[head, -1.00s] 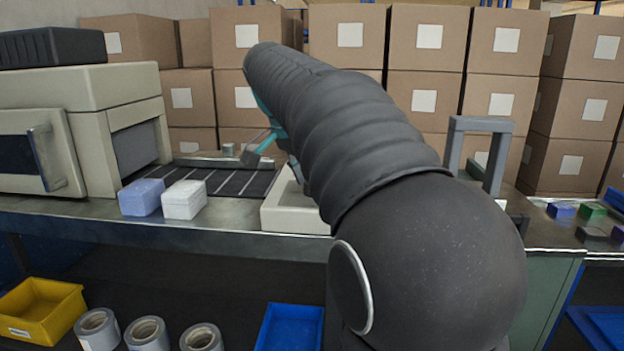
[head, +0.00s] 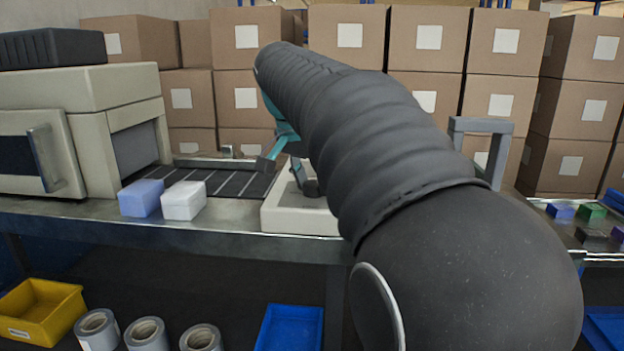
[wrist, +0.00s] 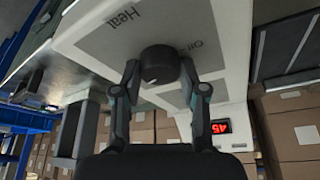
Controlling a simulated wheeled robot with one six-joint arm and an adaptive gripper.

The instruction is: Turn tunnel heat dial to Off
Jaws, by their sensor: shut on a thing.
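The heat dial (wrist: 160,66) is a dark round knob on a pale control panel (wrist: 98,28) in the wrist view. The panel carries the words "Heat" on one side of the knob and "Off" on the other, seen at an angle. My gripper (wrist: 159,74) is shut on the dial, one finger on each side of it. The knob's pointer direction is too unclear to tell. In the head view the pale housing (head: 290,222) shows beneath my arm, which hides most of the gripper.
A red digital display (wrist: 221,127) shows in the wrist view. In the head view, a cream tunnel machine (head: 75,88) stands left, with a blue block (head: 141,198) and a white block (head: 184,200) before the dark conveyor (head: 232,184). A grey frame (head: 498,155) stands right.

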